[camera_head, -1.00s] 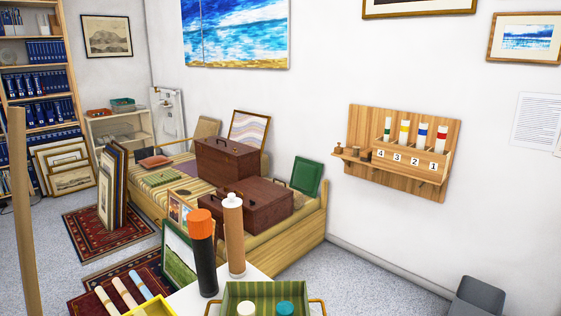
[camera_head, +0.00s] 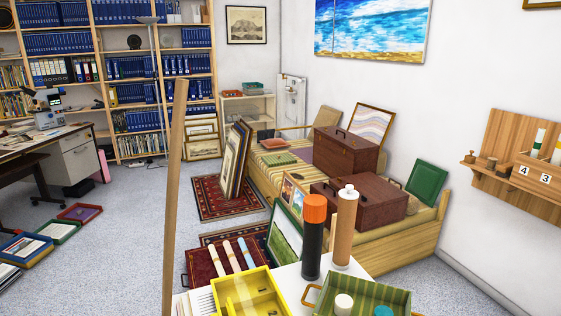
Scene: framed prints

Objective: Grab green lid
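Several things could fit the green lid, and I cannot tell which one is meant. A teal round cap (camera_head: 383,311) lies in a green striped tray (camera_head: 395,297) at the bottom edge, partly cut off, beside a white cap (camera_head: 343,304). A flat green rectangular panel (camera_head: 427,183) leans upright against the wall at the bench's right end. A black tube with an orange cap (camera_head: 314,208) and a brown tube with a white cap (camera_head: 347,192) stand upright behind the tray. Neither of my grippers shows.
A yellow divided box (camera_head: 247,303) sits on the white table (camera_head: 295,275) in front. Two brown cases (camera_head: 344,160) rest on the bench. A wooden post (camera_head: 174,205) stands at centre left. Shallow trays (camera_head: 24,247) lie on the floor at left, with open floor between.

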